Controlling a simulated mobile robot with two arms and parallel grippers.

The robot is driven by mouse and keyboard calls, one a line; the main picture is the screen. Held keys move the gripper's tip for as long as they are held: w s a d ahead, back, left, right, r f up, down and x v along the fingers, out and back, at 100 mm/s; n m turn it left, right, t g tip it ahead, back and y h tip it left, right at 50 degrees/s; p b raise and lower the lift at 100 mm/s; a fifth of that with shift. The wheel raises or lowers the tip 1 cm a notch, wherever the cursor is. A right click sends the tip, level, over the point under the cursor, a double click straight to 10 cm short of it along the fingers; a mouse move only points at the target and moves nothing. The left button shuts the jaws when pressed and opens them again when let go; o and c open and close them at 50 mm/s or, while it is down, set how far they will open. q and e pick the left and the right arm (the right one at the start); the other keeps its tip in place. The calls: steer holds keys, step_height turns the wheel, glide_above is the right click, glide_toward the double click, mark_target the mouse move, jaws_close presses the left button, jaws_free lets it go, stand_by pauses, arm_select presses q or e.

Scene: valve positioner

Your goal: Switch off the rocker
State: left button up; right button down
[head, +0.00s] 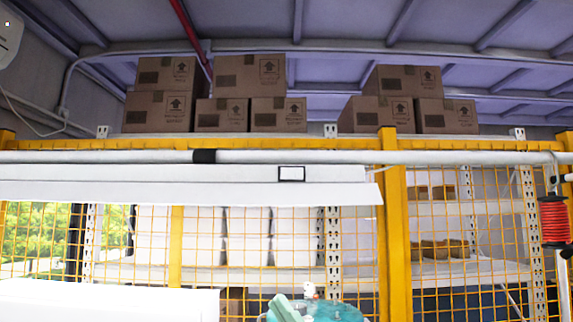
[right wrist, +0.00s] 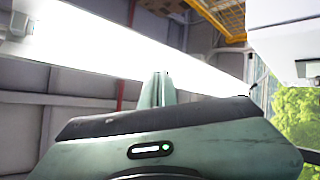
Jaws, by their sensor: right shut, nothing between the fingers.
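The rocker cannot be made out in either view. My right gripper (head: 284,307) shows as a pale green shape at the bottom edge of the head view, mostly cut off. A teal rounded thing (head: 338,311) with a small white piece on top shows just right of it; I cannot tell what it is or whether they touch. In the right wrist view the right gripper's fingers (right wrist: 164,88) point up, together and empty, with no switch near them. My left gripper is not in view.
A yellow mesh fence with a thick post (head: 396,230) stands ahead, with shelves behind it. Cardboard boxes (head: 249,76) sit on top. A white pipe (head: 280,157) and a long white fixture (head: 150,190) cross in front. A red reel (head: 554,221) hangs at right.

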steer(key=s+a+r+n+g, duration=1.1)
steer(key=n+g, duration=0.5)
steer(key=n, duration=0.4)
steer(key=d+r+m+t+h, duration=0.5)
steer(key=d+r+t+h, duration=0.7)
steer(key=d+r+h, duration=0.3)
steer(key=shift+s+d+r, duration=0.35)
steer(key=shift+s+r, duration=0.1)
steer(key=shift+w+p, duration=0.1)
steer(key=shift+p, duration=0.2)
